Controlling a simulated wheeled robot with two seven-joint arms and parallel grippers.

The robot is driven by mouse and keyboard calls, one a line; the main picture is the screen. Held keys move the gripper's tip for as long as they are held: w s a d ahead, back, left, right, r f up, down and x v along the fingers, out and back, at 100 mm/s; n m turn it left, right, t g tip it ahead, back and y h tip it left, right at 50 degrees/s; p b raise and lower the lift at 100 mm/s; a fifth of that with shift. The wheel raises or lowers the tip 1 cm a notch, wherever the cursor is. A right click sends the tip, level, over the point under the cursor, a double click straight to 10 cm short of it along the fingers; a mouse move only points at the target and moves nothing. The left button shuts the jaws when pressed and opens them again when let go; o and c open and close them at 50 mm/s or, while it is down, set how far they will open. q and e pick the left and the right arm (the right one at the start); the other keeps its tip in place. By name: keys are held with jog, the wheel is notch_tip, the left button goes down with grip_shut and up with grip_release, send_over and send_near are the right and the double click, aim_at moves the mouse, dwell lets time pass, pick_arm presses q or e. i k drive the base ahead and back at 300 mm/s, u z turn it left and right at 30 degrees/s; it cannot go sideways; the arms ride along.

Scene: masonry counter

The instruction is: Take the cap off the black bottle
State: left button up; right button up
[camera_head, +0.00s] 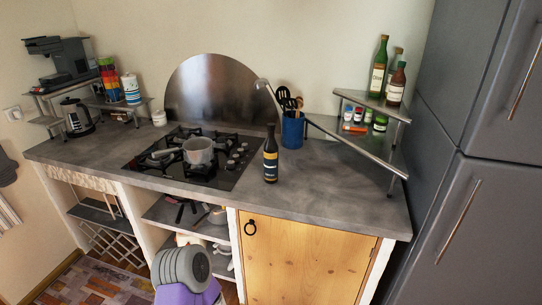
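The black bottle (270,164) stands upright on the grey counter, right of the stove and near the counter's front edge. It has a yellowish band and label. Its narrow neck ends in a dark top (271,130), where the cap appears to be on. Cap and neck are hard to tell apart at this size. Nothing touches the bottle. A grey and purple part of my own arm shows at the bottom, in front of the lower shelves. I see neither gripper's fingertips.
A blue utensil holder (292,132) stands just behind the bottle to the right. A stove (190,157) with a pot (198,151) lies to the left. A corner shelf (345,136) with bottles and jars and a fridge (470,150) are right. The counter (330,185) right of the bottle is clear.

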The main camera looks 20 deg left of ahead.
aim_at(271, 147)
jog(key=z, duration=0.35)
jog(key=k, duration=0.3)
jog(key=u, duration=1.4)
jog(key=i, duration=1.25)
jog(key=u, duration=0.05)
